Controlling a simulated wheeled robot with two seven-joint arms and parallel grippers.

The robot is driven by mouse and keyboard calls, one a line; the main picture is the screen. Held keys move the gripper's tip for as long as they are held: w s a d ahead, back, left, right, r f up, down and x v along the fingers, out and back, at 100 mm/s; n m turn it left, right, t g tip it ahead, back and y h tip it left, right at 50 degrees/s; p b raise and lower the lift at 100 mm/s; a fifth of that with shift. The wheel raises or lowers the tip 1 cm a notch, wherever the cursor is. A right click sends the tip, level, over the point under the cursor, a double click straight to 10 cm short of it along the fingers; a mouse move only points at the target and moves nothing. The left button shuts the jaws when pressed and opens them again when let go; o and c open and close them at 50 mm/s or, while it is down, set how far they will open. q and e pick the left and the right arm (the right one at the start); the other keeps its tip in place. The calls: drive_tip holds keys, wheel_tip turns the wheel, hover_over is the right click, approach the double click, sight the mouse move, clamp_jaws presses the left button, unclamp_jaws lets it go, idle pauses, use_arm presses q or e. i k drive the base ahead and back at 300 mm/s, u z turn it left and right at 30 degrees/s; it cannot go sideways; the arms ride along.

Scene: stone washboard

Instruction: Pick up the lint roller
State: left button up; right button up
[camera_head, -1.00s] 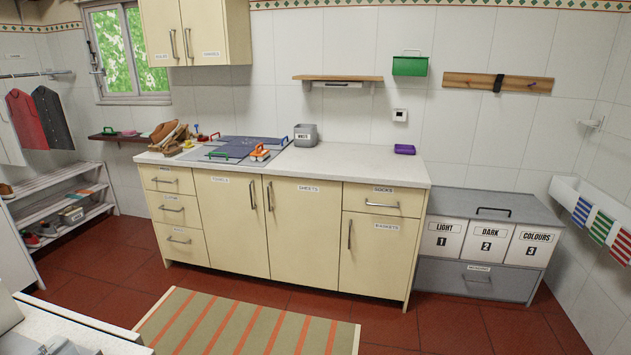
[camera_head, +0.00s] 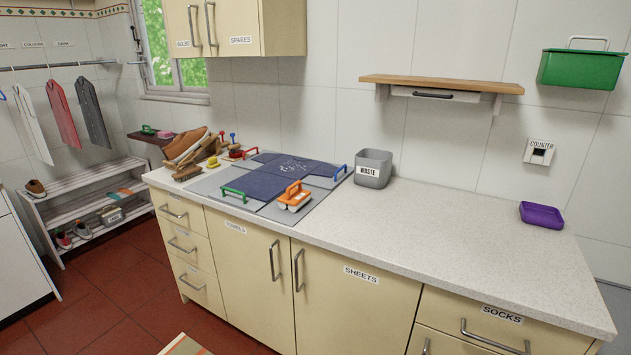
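An orange-handled tool with a pale lower part (camera_head: 295,197) stands at the front right edge of the dark blue cloth on the counter. It may be the lint roller, but it is too small to tell for sure. The dark blue cloth (camera_head: 262,186) lies on a grey board (camera_head: 211,183) with green, red and blue handles around it. Neither of my grippers is in view.
A purple tray (camera_head: 541,215) lies farther right; the counter (camera_head: 440,228) between is clear.

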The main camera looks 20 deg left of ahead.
sight(294, 199)
drive_tip(key=i, duration=0.8)
drive_tip(key=z, duration=2.75)
drive_tip(key=k, duration=0.75)
drive_tip(key=u, duration=2.3)
